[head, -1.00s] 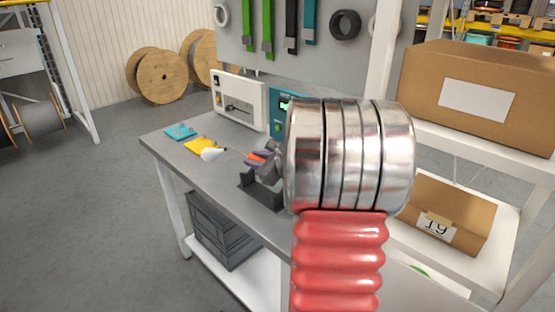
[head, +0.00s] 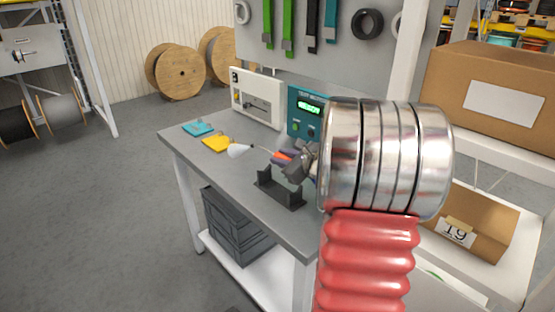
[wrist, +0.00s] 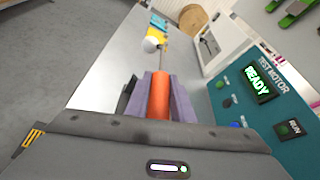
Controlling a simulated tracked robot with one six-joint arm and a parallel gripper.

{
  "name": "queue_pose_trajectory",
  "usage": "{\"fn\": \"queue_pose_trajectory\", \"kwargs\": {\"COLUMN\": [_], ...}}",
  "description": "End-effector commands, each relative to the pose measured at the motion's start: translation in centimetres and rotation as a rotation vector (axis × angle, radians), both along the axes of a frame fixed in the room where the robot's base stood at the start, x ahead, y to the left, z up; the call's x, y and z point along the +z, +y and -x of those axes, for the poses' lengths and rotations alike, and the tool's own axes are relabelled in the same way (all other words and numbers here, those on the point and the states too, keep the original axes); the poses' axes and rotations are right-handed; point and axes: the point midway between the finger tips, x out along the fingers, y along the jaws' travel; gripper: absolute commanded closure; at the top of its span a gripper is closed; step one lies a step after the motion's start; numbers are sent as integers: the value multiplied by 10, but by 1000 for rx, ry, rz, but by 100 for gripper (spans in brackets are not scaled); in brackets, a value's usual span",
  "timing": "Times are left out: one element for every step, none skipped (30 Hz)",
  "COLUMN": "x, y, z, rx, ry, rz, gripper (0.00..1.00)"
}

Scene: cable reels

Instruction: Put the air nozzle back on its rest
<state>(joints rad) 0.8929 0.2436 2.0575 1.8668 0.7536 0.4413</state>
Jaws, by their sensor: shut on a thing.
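The air nozzle has an orange handle (head: 282,155), a thin rod and a white cone tip (head: 238,150). My gripper (head: 286,158) has purple fingers, shut on the orange handle, which also shows in the wrist view (wrist: 160,97). The nozzle lies roughly level above the grey bench, tip pointing left and away from my wrist. The rest is a dark cradle (head: 281,192) with two uprights on the bench. In the head view the gripper and handle show just above and behind it, apart from its base. My arm hides what lies to the right.
A teal tester (head: 306,112) with a lit READY display stands close behind my gripper. A white machine (head: 256,97) stands left of it. Yellow (head: 216,144) and teal (head: 198,128) cloths lie at the bench's far left. A cardboard box (head: 495,95) stands on the right shelf.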

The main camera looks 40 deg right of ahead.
Motion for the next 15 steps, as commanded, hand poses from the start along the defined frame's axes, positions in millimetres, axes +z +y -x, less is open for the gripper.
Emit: {"fn": "queue_pose_trajectory", "kwargs": {"x": [-1,-2,-4,-5,-6,-8,-9,-10,-12,-13,-14,-16,-17,-18,-20], "y": [0,0,0,0,1,1,1,1,1,1,1,1,1,1,1], "z": [0,0,0,0,0,0,0,0,-1,-1,-1,-1,-1,-1,-1], "rx": [1,1,1,2,2,2,2,2,2,2,2,2,2,2,2], "ry": [0,0,0,1,1,1,1,0,0,0,0,0,0,0,0], "rz": [0,0,0,-1,-1,-1,-1,-1,-1,-1,-1,-1,-1,-1,-1], "gripper": [100,100,100,100,100,100,100,100,100,100,100,100,100,100,100]}}
